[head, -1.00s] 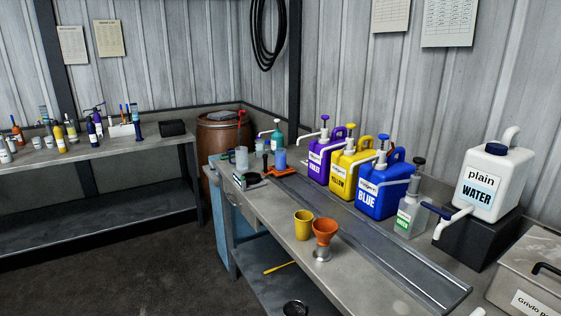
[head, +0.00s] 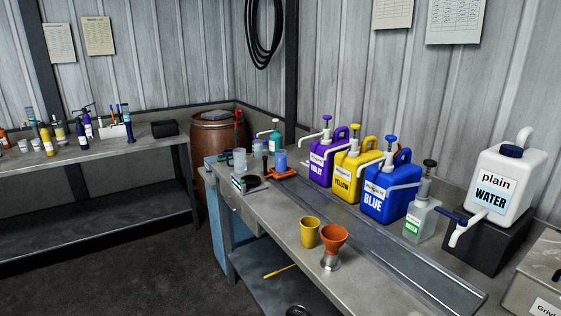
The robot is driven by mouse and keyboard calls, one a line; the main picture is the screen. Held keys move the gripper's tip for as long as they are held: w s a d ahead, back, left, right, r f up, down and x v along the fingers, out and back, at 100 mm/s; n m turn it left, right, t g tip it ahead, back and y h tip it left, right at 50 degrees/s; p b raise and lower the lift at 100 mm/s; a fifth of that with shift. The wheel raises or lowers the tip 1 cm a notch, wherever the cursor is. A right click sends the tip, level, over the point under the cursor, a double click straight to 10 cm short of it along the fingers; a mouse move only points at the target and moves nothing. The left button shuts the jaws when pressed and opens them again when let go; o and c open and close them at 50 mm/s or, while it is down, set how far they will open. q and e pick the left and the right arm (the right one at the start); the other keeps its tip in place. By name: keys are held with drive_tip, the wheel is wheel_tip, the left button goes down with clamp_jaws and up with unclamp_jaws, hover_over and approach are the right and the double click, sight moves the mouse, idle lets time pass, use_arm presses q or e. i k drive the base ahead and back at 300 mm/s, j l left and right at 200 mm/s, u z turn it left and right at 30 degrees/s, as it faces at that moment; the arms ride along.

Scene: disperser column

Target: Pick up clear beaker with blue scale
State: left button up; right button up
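A small clear beaker (head: 239,160) stands upright at the far left end of the right-hand workbench, behind a small device with a dark round top. Any scale marks on it are too small to read. A bluish container (head: 281,159) stands a little to its right, near an orange stand. Neither of my grippers shows in the head view.
The workbench (head: 290,213) also holds a yellow cup (head: 310,232), an orange funnel (head: 334,238) on a metal base, and violet, yellow and blue (head: 387,192) pump jugs. A white water jug (head: 504,180) stands on a dark block. The left table (head: 90,153) holds several bottles. Dark floor is clear between.

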sight(280, 155)
drive_tip(key=i+j+z, duration=0.1)
drive_tip(key=i+j, duration=0.25)
drive_tip(key=i+j+z, duration=0.1)
drive_tip(key=i+j, duration=0.2)
drive_tip(key=j, duration=0.25)
drive_tip(key=i+j+z, duration=0.15)
drive_tip(key=i+j, duration=0.15)
drive_tip(key=j, duration=0.2)
drive_tip(key=i+j+z, duration=0.1)
drive_tip(key=i+j, duration=0.15)
drive_tip(key=j, duration=0.25)
drive_tip(key=i+j+z, duration=0.1)
drive_tip(key=i+j, duration=0.15)
drive_tip(key=j, duration=0.3)
drive_tip(key=i+j+z, duration=0.1)
drive_tip(key=i+j, duration=0.15)
drive_tip(key=j, duration=0.3)
drive_tip(key=i+j+z, duration=0.15)
drive_tip(key=j, duration=0.45)
drive_tip(key=i+j+z, duration=0.1)
drive_tip(key=i+j, duration=0.15)
drive_tip(key=j, duration=0.35)
